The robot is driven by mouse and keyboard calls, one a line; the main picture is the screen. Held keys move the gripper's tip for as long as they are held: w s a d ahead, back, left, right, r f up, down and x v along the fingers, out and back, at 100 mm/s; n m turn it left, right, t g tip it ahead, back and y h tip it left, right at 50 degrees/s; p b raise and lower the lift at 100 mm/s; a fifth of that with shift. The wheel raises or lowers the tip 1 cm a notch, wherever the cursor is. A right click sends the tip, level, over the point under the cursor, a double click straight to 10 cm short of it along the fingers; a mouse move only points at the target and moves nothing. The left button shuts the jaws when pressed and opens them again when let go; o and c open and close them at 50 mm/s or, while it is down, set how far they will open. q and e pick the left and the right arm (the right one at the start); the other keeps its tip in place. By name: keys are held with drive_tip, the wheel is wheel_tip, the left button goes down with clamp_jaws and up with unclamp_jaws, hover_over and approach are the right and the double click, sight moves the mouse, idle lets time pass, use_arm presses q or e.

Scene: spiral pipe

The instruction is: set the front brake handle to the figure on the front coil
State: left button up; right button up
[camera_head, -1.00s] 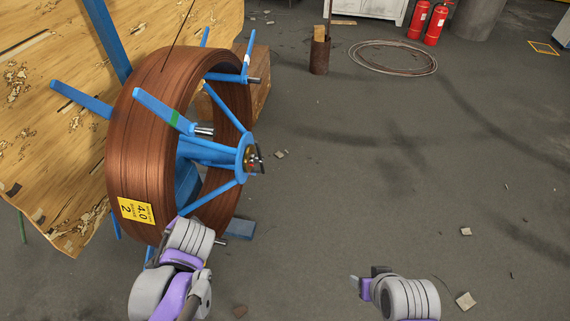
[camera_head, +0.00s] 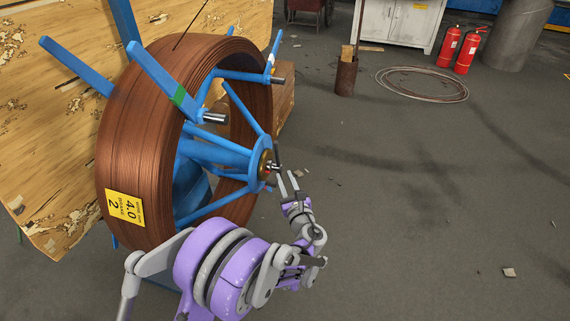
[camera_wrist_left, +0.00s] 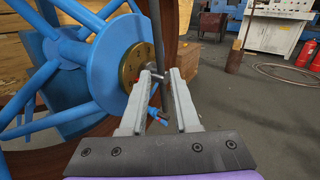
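The front coil (camera_head: 140,140) is a large copper-coloured wire coil on a blue spoked reel. A brass disc (camera_wrist_left: 133,68) sits at the hub, also seen in the head view (camera_head: 264,163). The dark brake handle (camera_wrist_left: 157,35) stands roughly upright before the disc, also in the head view (camera_head: 277,155). My left gripper (camera_head: 287,178) is open at the hub. In the left wrist view its fingers (camera_wrist_left: 161,76) stand either side of the handle's lower end; contact is unclear. My right gripper is out of view.
Blue spokes (camera_wrist_left: 70,122) lie close on the left. A wooden board (camera_head: 40,120) stands behind the coil. Fire extinguishers (camera_head: 468,50) and a wire ring (camera_head: 422,84) are far off; the right floor is open.

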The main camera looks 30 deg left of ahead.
sight(279, 162)
use_arm(q)
drive_tip(key=b+x, duration=0.1)
drive_tip(key=x, duration=0.7)
drive_tip(key=shift+w+a, duration=0.2)
drive_tip(key=shift+w, duration=0.05)
clamp_jaws()
idle(1.0)
